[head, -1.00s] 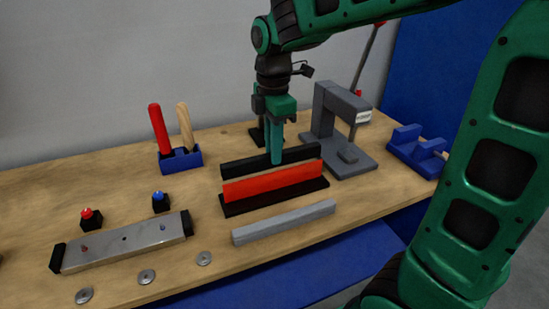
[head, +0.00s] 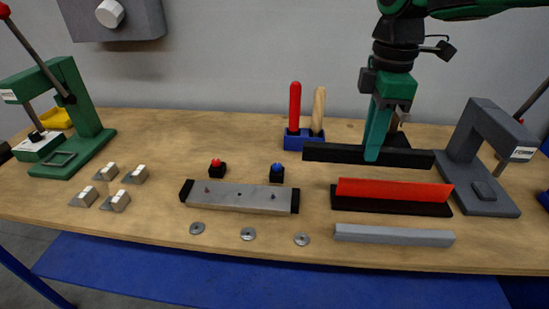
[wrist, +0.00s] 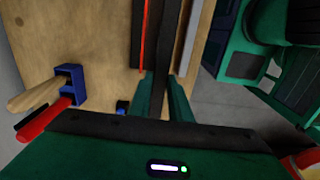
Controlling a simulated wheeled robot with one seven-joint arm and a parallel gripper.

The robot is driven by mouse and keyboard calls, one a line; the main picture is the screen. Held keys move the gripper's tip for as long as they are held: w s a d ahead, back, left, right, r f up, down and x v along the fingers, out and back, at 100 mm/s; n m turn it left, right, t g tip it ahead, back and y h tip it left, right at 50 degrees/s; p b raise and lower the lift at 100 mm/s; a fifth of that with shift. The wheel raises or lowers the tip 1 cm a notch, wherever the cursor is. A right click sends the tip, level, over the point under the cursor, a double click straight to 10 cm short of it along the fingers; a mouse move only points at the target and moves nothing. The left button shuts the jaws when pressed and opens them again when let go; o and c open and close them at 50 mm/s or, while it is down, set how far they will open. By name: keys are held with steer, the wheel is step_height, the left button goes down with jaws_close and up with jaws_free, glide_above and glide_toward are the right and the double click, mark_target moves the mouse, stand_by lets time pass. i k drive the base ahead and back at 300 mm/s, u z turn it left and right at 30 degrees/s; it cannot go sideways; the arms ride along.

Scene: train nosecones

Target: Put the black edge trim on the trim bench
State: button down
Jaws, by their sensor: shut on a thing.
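The black edge trim (head: 330,153) is a long straight bar, level across the head view. My gripper (head: 376,150) is shut on it right of its middle. The trim is behind and above the red strip (head: 395,189), which stands in a black holder (head: 390,207). It looks lifted clear of that holder. In the wrist view the trim (wrist: 163,45) runs away between my gripper's fingers (wrist: 163,100), beside the red strip. A wooden bench (head: 230,135) lies below; no label shows whether it is the trim bench.
A grey bar (head: 393,235) lies in front of the holder. A grey press (head: 478,155) stands close at right. A blue tool holder (head: 300,140) with red and wooden handles is left of the trim. A metal plate (head: 238,197) and a green press (head: 75,120) are further left.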

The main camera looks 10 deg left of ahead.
mark_target(287, 163)
steer(key=z, duration=1.5)
steer(key=k, duration=0.9)
steer(key=u, duration=1.5)
steer(key=i, duration=1)
